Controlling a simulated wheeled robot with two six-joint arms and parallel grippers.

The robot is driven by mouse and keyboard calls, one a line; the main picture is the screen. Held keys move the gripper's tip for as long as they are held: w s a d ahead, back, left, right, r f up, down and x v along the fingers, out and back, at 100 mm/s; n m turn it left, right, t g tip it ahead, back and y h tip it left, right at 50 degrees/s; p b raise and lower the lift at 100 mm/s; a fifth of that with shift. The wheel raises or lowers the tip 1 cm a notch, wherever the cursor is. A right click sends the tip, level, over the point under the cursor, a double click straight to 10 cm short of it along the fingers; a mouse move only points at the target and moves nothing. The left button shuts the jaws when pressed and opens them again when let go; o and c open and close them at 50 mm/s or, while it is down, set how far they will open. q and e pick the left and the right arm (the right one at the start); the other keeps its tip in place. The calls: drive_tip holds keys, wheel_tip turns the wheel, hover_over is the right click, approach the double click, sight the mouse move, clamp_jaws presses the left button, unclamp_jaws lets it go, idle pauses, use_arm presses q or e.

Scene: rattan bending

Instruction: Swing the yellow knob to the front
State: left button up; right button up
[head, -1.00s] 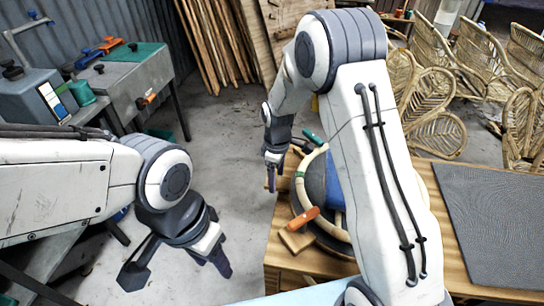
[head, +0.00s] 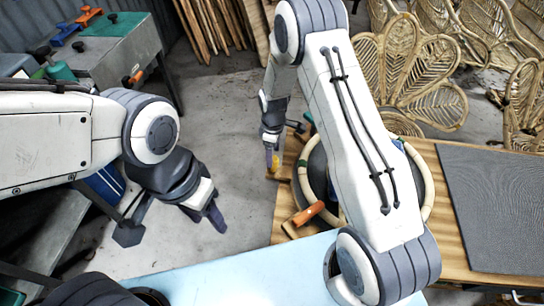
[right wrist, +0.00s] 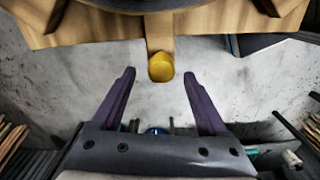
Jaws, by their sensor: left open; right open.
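The yellow knob (right wrist: 161,66) sits at the end of a wooden arm that sticks out from under the wooden bench edge. In the right wrist view it is between the open fingertips of my right gripper (right wrist: 159,76), with a gap on each side. In the head view a bit of the yellow knob (head: 273,160) shows at the right gripper (head: 272,152), at the bench's left edge; the fingers partly hide it. My left gripper (head: 172,224) is open and empty over the floor, well to the left of the bench.
A round form with a pale rattan ring (head: 429,185) lies on the wooden bench (head: 458,237), partly behind my right arm. An orange handle (head: 308,214) is at its front left. A grey mat (head: 495,205) lies at right. A grey workbench (head: 115,58) stands back left.

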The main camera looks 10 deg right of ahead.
drive_tip(key=shift+a+f, duration=0.1)
drive_tip(key=shift+f, duration=1.65)
clamp_jaws()
